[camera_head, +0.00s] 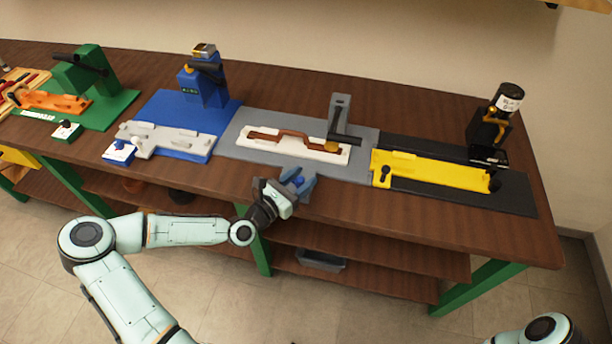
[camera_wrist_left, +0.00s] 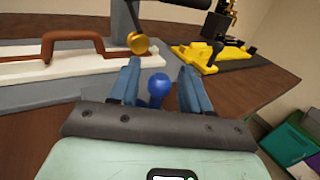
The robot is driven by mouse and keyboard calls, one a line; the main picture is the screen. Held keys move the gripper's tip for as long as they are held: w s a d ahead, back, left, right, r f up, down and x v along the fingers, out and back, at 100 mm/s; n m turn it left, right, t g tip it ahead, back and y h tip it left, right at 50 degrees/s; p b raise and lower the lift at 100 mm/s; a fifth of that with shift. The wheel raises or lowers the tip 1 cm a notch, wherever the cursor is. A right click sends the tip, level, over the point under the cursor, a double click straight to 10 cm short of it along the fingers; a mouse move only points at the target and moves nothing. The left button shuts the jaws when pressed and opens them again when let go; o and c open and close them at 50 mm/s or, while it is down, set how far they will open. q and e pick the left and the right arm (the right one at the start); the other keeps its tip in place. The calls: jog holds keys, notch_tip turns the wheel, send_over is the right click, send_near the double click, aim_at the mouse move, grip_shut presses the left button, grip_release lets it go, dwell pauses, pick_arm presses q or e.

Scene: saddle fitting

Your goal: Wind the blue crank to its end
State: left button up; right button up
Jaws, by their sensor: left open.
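The blue crank shows as a round blue knob (camera_wrist_left: 158,84) in the left wrist view, between the two fingers of my left gripper (camera_wrist_left: 160,88). In the head view the knob (camera_head: 298,181) shows small between the fingers of my left gripper (camera_head: 296,184), at the table's front edge before the grey station. The gripper is open around the knob, and I cannot tell whether a finger touches it. My right gripper is out of view.
Blue (camera_head: 175,108) and green (camera_head: 112,107) stations stand left. Wooden table (camera_head: 400,215) shows in front.

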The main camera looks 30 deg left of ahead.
pick_arm(q)
jog(key=shift+s, duration=0.1)
grip_shut()
